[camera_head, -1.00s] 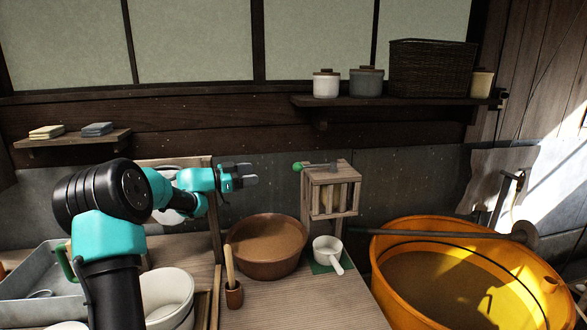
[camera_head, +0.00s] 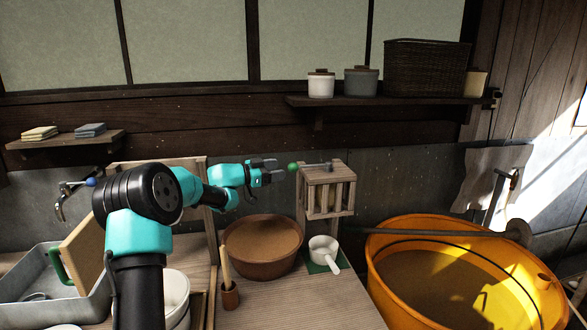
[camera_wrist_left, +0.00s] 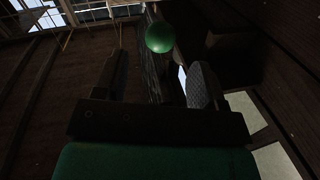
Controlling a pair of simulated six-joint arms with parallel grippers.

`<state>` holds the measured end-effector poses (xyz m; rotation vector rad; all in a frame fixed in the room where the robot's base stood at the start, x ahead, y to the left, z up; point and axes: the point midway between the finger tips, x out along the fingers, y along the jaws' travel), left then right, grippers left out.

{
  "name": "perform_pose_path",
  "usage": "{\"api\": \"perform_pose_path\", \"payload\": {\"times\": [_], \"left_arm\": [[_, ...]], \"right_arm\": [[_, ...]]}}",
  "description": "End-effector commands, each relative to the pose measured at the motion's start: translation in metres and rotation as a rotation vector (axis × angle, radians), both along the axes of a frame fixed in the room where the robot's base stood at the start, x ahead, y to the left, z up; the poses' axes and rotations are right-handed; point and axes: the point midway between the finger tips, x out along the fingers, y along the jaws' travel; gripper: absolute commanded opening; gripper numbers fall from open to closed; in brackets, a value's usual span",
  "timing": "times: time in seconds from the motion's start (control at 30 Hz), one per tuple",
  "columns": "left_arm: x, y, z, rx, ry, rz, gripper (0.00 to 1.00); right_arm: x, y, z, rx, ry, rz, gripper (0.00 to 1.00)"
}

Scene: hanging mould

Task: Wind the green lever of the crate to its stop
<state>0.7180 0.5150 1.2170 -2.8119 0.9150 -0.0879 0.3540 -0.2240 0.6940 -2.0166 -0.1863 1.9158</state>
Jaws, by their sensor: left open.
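The small slatted wooden crate (camera_head: 328,191) stands on a post behind the counter's work area. Its lever is a thin rod on the crate's top, ending in a green ball knob (camera_head: 292,167) at the left. My left gripper (camera_head: 276,170) is open just left of the knob, with its fingers pointing at it. In the left wrist view the green knob (camera_wrist_left: 160,38) shows beyond the fingertips, roughly between the open fingers (camera_wrist_left: 155,80). I cannot tell whether they touch it. My right gripper is not in view.
A white ladle (camera_head: 324,251) rests on a green mat. An orange tub (camera_head: 390,270) stands at the right with a bar across it. A shelf (camera_head: 400,101) holds jars and a basket.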

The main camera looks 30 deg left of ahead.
Motion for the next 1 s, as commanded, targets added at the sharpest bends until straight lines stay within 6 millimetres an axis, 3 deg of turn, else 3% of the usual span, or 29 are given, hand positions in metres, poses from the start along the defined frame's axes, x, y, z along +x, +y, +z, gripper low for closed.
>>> {"api": "perform_pose_path", "payload": {"times": [0.4,0.8,1.0], "left_arm": [[0.05,-0.037,0.0,0.0,-0.001,-0.001,0.64],[0.055,-0.04,0.0,0.0,0.0,0.001,0.64],[0.055,-0.04,0.0,0.0,0.0,0.001,0.45]], "right_arm": [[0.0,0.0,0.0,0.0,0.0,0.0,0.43],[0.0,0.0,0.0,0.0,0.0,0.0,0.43],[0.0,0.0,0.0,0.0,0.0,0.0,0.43]]}}
